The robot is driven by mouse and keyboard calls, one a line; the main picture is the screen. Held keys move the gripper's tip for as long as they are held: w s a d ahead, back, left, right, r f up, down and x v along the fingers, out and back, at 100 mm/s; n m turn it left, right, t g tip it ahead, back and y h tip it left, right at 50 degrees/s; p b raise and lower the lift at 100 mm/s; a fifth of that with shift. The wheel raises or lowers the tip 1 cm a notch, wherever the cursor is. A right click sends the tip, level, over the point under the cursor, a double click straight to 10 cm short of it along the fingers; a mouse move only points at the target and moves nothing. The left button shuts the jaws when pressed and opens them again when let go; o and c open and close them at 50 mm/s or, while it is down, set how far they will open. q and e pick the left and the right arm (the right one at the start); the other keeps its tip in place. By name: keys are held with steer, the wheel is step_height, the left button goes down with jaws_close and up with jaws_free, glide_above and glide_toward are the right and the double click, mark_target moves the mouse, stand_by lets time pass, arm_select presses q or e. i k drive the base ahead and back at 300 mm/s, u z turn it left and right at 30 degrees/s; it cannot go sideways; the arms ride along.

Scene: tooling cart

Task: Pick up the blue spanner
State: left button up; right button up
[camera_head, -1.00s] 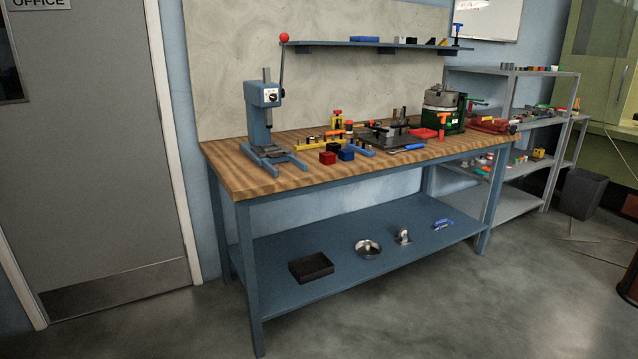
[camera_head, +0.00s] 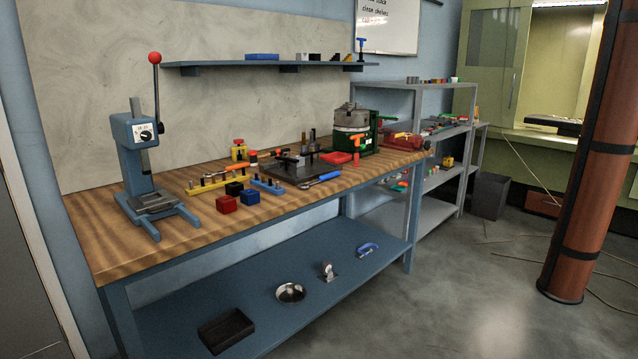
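A spanner with a blue handle and a metal-coloured end (camera_head: 320,180) lies on the wooden top of the workbench (camera_head: 180,238), near its front edge and right of the middle. It lies just in front of a dark plate (camera_head: 285,172) that carries small tools. Neither of my grippers shows in the view.
A blue press (camera_head: 140,165) stands at the bench's left end. Red (camera_head: 227,204) and blue (camera_head: 250,197) blocks sit left of the spanner. A green machine (camera_head: 352,130) stands behind it. A brown column (camera_head: 590,160) rises at right. Floor in front of the bench is clear.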

mark_target(320, 179)
steer(key=u, duration=0.25)
steer(key=i, duration=0.7)
steer(key=z, duration=0.25)
